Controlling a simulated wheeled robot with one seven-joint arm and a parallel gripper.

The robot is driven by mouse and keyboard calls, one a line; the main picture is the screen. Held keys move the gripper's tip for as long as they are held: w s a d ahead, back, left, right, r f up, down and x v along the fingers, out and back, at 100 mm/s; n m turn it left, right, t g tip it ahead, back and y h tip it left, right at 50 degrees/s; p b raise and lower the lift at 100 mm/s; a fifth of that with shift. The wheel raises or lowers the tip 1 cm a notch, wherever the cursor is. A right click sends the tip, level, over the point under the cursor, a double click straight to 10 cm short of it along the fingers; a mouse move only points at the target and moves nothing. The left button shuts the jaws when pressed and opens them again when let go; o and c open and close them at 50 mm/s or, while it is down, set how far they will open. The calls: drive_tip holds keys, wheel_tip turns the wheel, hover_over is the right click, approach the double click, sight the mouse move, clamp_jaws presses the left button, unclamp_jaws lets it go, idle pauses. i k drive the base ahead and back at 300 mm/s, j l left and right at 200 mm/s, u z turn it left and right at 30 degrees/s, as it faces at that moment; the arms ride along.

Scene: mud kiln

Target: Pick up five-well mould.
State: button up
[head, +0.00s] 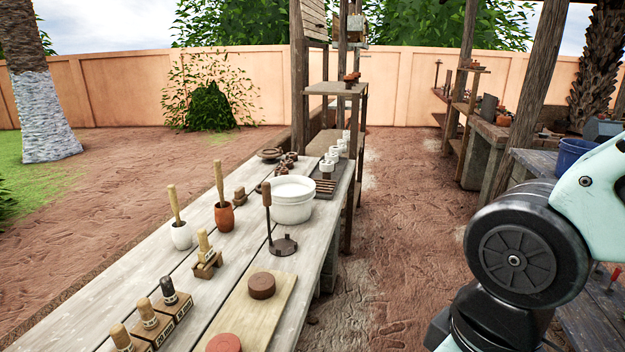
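I cannot say for certain which object is the five-well mould. At the far end of the long wooden table (190,318), a small round brown piece (269,154) with a hollowed top lies beside a cluster of small brown pieces (287,162); they are too small to make out wells. To their right, a dark slotted tray (324,188) lies near the table's right edge, with several small white cups behind it. My gripper is out of view; only a dark joint and pale link of my arm show at the right, apart from the table.
A white tub (292,205) and an upright-handled tool (283,246) stand before the far pieces. Nearer are a white pot (181,237), a brown pot (224,217), stamps (168,291) and a board (245,310) with clay discs. Bare ground lies right of the table.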

sight(287, 163)
drive_tip(key=i+z, duration=0.4)
drive_tip(key=i, duration=1.4)
drive_tip(key=i+u, duration=0.45)
drive_tip(key=i+l+u, duration=0.2)
drive_tip(key=i+u, duration=0.25)
drive_tip(key=i+l+u, duration=0.25)
drive_tip(key=u, duration=0.2)
drive_tip(key=i+l+u, duration=0.65)
drive_tip(key=u, duration=0.2)
